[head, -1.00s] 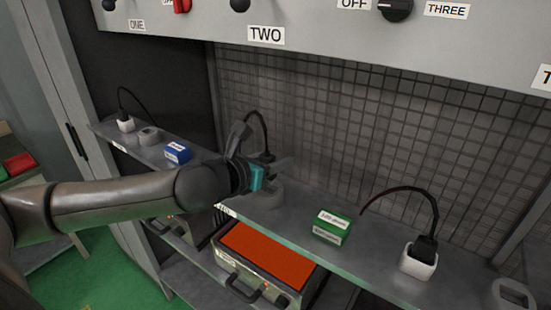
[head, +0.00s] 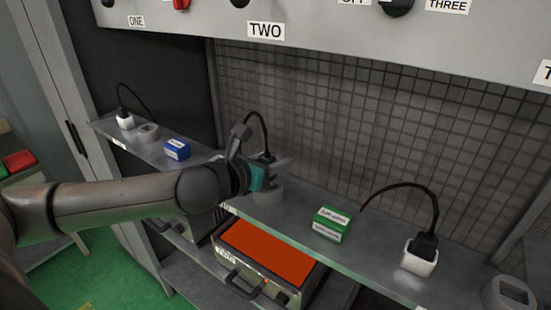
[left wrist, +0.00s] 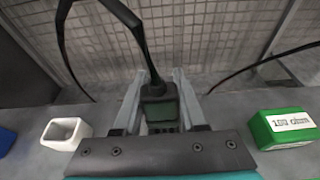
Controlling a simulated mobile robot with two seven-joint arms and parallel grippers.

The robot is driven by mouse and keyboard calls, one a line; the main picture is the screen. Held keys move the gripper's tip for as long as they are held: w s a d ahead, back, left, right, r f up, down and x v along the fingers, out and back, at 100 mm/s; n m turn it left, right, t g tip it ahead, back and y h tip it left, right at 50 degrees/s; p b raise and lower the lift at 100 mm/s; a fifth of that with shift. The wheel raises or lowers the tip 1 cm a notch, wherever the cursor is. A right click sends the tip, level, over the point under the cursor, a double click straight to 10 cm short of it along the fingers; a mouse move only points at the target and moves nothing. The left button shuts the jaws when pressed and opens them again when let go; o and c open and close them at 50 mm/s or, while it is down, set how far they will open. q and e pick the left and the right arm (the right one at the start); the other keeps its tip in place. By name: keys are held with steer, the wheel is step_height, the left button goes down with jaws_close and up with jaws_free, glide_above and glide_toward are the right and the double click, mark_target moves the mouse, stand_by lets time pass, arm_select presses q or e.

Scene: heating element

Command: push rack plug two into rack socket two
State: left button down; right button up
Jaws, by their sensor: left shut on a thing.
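My left gripper (head: 272,165) is shut on rack plug two (left wrist: 160,106), a black plug with a black cord looping up from its top. The plug is upright between the two grey fingers in the left wrist view. In the head view, rack socket two (head: 269,192), a grey round ring on the shelf, is right below the gripper, partly hidden by it. The plug's lower end is hidden, so I cannot tell how far it is in the socket. My right gripper is not in view.
An empty white holder (left wrist: 66,133) stands left of the gripper in the wrist view. A green box (head: 332,223) stands to the right on the shelf (head: 375,250). A blue box (head: 177,150) is to the left. A mesh wall (head: 380,120) rises behind.

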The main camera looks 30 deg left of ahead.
arm_select(q)
steer(key=shift+f+b, duration=1)
steer(key=shift+f, duration=0.6)
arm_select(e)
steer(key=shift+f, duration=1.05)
arm_select(q)
steer(key=shift+c, duration=1.9)
jaws_free()
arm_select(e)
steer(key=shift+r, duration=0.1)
